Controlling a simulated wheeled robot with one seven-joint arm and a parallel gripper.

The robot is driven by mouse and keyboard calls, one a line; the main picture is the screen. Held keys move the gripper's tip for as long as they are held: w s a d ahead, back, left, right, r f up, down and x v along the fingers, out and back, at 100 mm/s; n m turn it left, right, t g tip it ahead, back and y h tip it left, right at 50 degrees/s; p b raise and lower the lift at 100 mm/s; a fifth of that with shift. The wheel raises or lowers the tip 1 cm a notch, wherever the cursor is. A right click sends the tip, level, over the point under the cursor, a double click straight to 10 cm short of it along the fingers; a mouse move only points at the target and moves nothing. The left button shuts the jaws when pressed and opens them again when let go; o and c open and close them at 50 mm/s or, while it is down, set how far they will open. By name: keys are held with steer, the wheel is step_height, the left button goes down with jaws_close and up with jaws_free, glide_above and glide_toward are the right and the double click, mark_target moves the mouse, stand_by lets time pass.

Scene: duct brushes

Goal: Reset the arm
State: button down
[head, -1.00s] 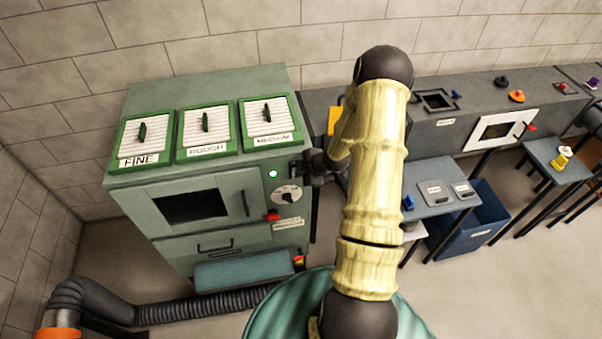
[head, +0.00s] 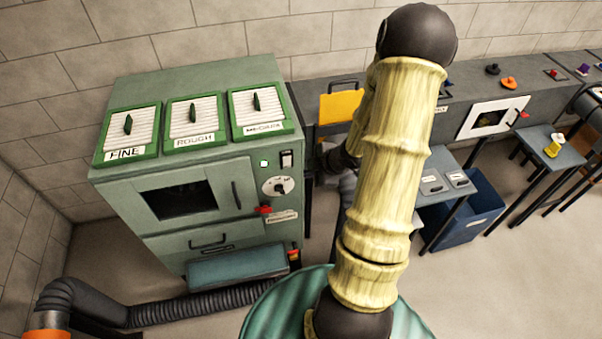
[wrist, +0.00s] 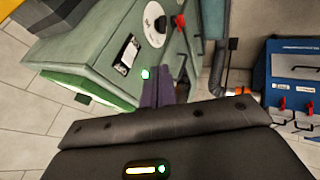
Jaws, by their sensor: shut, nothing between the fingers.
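My gripper (wrist: 165,88) shows in the wrist view as dark purplish fingers, closed together with nothing between them. It points toward the green cabinet's control panel, beside the lit green lamp (wrist: 145,74) in the picture. In the head view my yellow arm stands in front and largely hides the gripper, to the right of the green cabinet (head: 200,258). The rocker switch (head: 286,160) is in plain view on the panel, and also shows in the wrist view (wrist: 127,54). The gripper looks apart from the panel.
The cabinet carries trays labelled FINE (head: 127,134), ROUGH (head: 194,123) and a third. A dial (head: 278,186) and red knob (head: 263,209) stick out in front. A black hose (head: 190,309) lies on the floor. A blue bin (head: 470,215) and small tables stand right.

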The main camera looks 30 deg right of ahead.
steer(key=shift+s+d+r, duration=0.2)
steer(key=shift+s+r, duration=0.15)
steer(key=shift+s, duration=0.1)
steer(key=shift+a, duration=0.2)
steer(key=s+a+r+m+g+h+b, duration=0.1)
steer(key=s+a+r+m+g+b, duration=0.1)
steer(key=a+m, duration=0.5)
steer(key=s+a+r+m+g+h+b, duration=0.1)
steer(key=s+a+r+m+g+b, duration=0.1)
steer(key=s+a+r+m, duration=0.3)
steer(key=s+a+m, duration=0.2)
steer(key=a, duration=0.1)
steer(key=shift+s+a+r+h+b, duration=0.3)
steer(key=shift+a+h+b, duration=0.05)
steer(key=shift+h+b, duration=0.05)
